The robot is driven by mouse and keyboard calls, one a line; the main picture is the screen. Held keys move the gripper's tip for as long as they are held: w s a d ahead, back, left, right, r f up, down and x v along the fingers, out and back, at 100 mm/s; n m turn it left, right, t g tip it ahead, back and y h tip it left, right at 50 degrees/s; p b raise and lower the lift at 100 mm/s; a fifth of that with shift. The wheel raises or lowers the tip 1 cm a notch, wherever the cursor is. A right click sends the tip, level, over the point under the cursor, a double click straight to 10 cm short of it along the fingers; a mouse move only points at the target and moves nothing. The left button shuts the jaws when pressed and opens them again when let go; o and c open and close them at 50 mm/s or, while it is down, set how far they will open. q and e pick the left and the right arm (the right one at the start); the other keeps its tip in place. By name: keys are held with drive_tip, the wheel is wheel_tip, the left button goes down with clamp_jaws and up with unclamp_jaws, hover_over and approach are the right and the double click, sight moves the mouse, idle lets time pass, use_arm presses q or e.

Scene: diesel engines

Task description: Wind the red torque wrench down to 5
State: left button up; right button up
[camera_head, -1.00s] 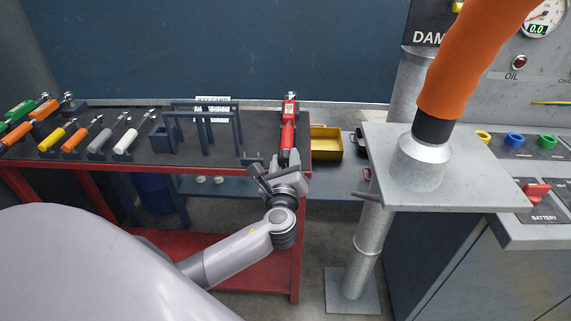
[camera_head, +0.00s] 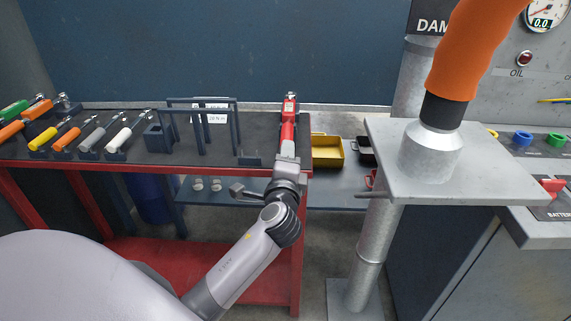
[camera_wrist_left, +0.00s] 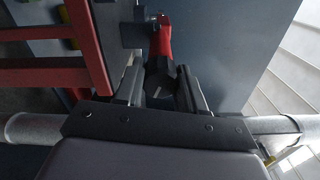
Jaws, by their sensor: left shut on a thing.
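The red torque wrench (camera_head: 289,120) lies at the right end of the dark bench top, its long axis pointing away from me. My left gripper (camera_head: 287,160) is at the near end of the wrench, by the bench's front edge. In the left wrist view the red wrench (camera_wrist_left: 161,40) runs away between the fingers, and its dark round end sits between the fingertips of my left gripper (camera_wrist_left: 161,84). The jaws are shut on that end. The scale on the wrench is too small to read. My right gripper is not in view.
Several colour-handled tools (camera_head: 75,137) lie in holders on the bench's left. A dark rack (camera_head: 205,125) stands mid-bench. A yellow bin (camera_head: 327,152) is right of the bench. A grey pedestal plate (camera_head: 480,170) with an orange hose (camera_head: 465,60) stands further right.

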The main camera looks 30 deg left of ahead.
use_arm(q)
drive_tip(key=n+b, duration=0.1)
drive_tip(key=n, duration=0.1)
drive_tip(key=shift+f+n, duration=0.1)
drive_tip(key=shift+n, duration=0.3)
drive_tip(key=shift+n+b, duration=0.4)
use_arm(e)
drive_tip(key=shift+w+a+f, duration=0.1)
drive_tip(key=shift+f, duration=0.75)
use_arm(q)
drive_tip(key=o, duration=1.1)
drive_tip(key=shift+c, duration=0.2)
drive_tip(key=shift+s, duration=0.1)
